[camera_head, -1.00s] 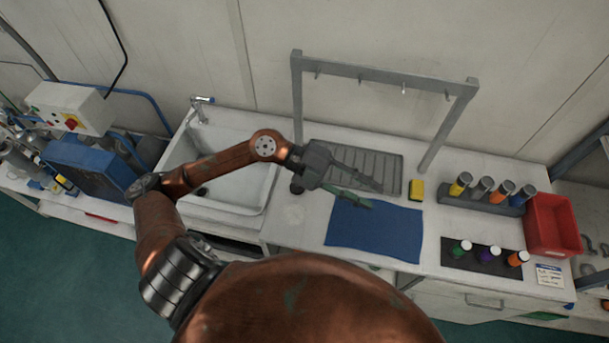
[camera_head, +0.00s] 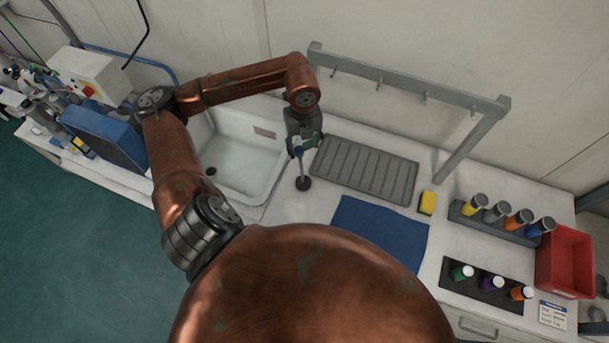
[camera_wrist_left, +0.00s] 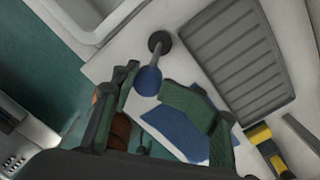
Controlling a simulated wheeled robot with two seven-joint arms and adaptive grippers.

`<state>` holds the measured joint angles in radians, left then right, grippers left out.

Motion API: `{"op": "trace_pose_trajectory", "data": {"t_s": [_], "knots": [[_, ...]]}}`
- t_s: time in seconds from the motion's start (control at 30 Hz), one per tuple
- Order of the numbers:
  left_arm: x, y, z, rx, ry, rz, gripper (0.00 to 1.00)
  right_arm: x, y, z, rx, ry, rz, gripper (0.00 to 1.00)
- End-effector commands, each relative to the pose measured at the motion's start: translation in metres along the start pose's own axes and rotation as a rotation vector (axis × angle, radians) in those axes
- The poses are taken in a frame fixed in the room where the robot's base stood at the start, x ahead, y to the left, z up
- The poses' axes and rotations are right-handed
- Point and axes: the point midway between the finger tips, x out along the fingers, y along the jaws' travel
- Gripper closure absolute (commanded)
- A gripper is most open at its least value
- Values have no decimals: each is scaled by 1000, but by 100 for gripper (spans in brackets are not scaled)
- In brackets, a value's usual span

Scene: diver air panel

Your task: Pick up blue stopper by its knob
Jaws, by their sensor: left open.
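The blue stopper (camera_wrist_left: 148,81) has a blue knob, a thin grey stem and a dark round base. It stands on the white counter between the sink and the grey drainboard. In the head view its stem and base (camera_head: 303,183) show just below my left gripper (camera_head: 301,142), with the knob partly hidden. In the left wrist view the knob lies between the open fingers, near their tips. I cannot tell whether either finger touches it. My right gripper is not in view.
The white sink (camera_head: 262,190) is to the left and the ribbed drainboard (camera_head: 365,172) to the right. A grey hook frame (camera_head: 410,86) rises behind. A blue cloth (camera_head: 385,228), yellow sponge (camera_head: 427,202), rack of several bottles (camera_head: 465,215) and red bin (camera_head: 566,262) lie farther right.

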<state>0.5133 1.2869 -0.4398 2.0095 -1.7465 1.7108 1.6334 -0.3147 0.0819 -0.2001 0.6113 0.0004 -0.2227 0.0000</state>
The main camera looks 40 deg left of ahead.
Motion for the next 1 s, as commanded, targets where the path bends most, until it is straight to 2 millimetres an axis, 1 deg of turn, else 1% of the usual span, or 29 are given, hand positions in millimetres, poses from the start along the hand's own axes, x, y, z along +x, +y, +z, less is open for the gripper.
{"op": "trace_pose_trajectory", "data": {"t_s": [0.03, 0.17, 0.27, 0.4, 0.5, 0.6, 0.77, 0.87, 0.9, 1.0], "knots": [[9, 2, -1, -1, 4, 6, 71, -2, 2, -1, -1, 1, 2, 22], [18, 2, -1, -1, 4, 5, 71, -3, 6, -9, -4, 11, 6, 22], [25, 2, -2, -2, 5, 6, 71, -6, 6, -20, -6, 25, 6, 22], [44, 0, -3, -3, 6, 6, 71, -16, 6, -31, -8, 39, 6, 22], [59, 0, -2, -3, 5, 5, 71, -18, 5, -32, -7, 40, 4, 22], [68, 0, -2, -3, 4, 3, 71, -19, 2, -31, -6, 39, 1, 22], [71, 0, -1, -2, 2, 2, 71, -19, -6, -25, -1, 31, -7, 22], [70, 0, -1, -3, 2, 2, 71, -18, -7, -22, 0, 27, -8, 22], [70, 0, -1, -3, 2, 2, 68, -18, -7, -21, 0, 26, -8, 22], [70, 0, -1, -3, 2, 1, 74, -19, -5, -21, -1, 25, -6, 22]]}}
